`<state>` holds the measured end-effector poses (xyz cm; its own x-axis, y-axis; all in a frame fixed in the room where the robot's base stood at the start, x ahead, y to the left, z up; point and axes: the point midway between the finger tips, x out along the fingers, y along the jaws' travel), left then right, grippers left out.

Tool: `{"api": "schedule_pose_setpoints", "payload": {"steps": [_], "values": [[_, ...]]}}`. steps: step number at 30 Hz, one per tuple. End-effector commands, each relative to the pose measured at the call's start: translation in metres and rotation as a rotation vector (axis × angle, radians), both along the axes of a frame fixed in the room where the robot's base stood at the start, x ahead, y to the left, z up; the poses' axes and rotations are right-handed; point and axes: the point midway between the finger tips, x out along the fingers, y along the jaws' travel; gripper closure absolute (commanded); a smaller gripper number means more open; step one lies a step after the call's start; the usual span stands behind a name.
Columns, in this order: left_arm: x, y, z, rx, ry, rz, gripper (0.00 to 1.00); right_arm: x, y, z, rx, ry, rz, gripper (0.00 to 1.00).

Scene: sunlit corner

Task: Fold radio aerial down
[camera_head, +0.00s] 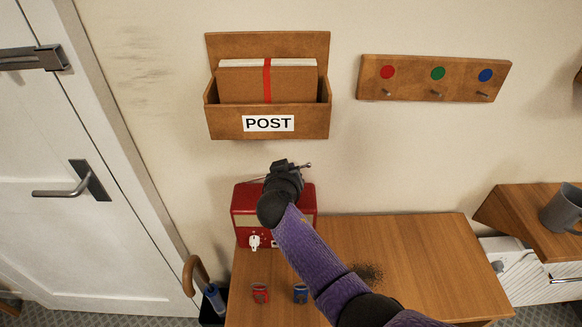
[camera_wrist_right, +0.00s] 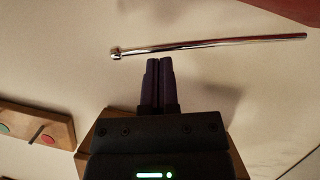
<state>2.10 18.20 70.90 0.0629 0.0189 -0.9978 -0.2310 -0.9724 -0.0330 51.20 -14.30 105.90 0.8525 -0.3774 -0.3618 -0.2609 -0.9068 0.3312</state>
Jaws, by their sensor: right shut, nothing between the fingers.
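The red radio (camera_head: 245,207) stands on the wooden table against the wall, partly hidden by my right arm. Its silver aerial (camera_head: 307,165) shows in the head view only as a short bit with a tip, right of my right gripper (camera_head: 281,165). In the right wrist view the aerial (camera_wrist_right: 210,44) runs almost level across the picture, with its knob at the left. My right gripper (camera_wrist_right: 159,61) is shut and empty, its fingertips just short of the rod, with a small gap showing. My left gripper is not in view.
A wooden POST box (camera_head: 225,124) with envelopes hangs just above the radio. A hook rail (camera_head: 411,82) is at upper right. A cane (camera_head: 189,272) leans at left.

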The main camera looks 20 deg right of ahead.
Motion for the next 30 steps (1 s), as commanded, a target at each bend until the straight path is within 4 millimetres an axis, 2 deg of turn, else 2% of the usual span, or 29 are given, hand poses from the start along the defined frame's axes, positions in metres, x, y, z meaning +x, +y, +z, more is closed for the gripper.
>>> {"api": "schedule_pose_setpoints", "payload": {"steps": [4, 9, 13, 25, 30], "values": [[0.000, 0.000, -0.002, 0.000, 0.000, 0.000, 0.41, 0.000, -0.001, -0.003, 0.011, -0.002, 0.000, 1.00], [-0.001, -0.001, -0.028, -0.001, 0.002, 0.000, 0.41, -0.003, -0.011, -0.035, 0.198, -0.053, -0.002, 1.00], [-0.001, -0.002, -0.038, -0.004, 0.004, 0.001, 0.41, -0.004, -0.015, -0.048, 0.322, -0.091, -0.001, 1.00], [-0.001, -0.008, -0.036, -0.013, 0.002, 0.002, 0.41, -0.004, -0.015, -0.046, 0.355, -0.103, 0.001, 1.00], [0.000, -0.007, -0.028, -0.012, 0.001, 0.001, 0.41, -0.004, -0.015, -0.037, 0.354, -0.103, 0.001, 1.00]]}}
